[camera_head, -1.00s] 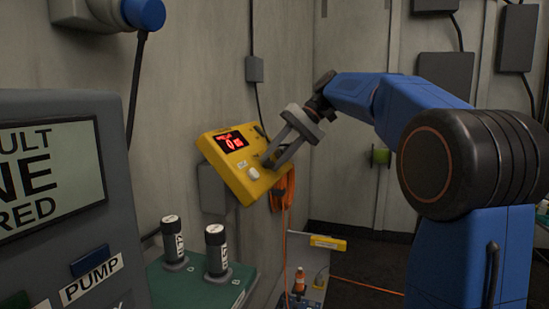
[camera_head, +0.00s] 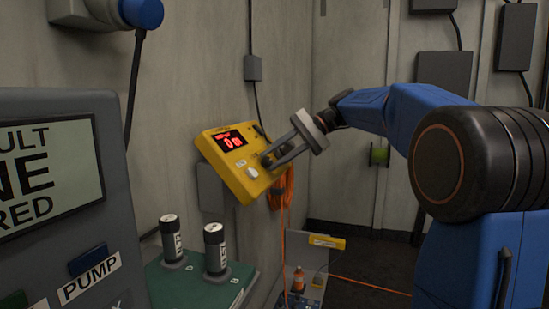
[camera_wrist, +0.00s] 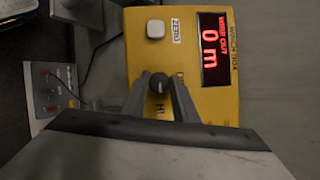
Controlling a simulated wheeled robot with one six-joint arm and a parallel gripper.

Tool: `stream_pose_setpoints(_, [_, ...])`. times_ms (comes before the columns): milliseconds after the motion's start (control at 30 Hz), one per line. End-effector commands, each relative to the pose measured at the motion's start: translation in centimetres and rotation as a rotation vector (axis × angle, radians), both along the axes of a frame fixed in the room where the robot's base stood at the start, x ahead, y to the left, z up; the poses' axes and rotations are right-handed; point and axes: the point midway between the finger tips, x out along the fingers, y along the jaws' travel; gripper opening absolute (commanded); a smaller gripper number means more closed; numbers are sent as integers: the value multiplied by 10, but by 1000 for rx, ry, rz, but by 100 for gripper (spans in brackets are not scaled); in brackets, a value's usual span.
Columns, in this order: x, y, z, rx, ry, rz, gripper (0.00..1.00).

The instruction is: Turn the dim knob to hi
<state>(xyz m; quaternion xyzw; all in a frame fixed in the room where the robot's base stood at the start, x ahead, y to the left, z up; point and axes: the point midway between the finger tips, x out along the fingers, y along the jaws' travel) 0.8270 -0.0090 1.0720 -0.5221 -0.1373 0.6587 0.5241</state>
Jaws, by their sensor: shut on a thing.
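A yellow control box (camera_head: 246,190) is fixed on the wall in the head view. It has a red lit display (camera_head: 231,140) and a white square button (camera_head: 252,172) marked ZERO. In the wrist view the display (camera_wrist: 213,50) reads "0 m" under "WIRE OUT". A small dark round knob (camera_wrist: 159,83) sits on the box with a "HI" label below it. My gripper (camera_wrist: 159,90) has its two fingers on either side of the knob and is shut on it. In the head view my gripper (camera_head: 268,160) reaches the box from the right and hides the knob.
A grey console with a screen (camera_head: 48,175) and a PUMP button (camera_head: 88,260) stands at the left. Two dark cylinders (camera_head: 216,248) stand on a green case below the box. An orange hose (camera_head: 284,187) hangs beside the box.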

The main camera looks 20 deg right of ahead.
Motion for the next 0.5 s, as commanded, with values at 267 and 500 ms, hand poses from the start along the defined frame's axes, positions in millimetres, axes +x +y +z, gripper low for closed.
stream_pose_setpoints(267, [0, -1, 0, 5, 6, -8, 4])
stream_pose_setpoints(500, [0, 0, 0, 4, 6, -8, 38])
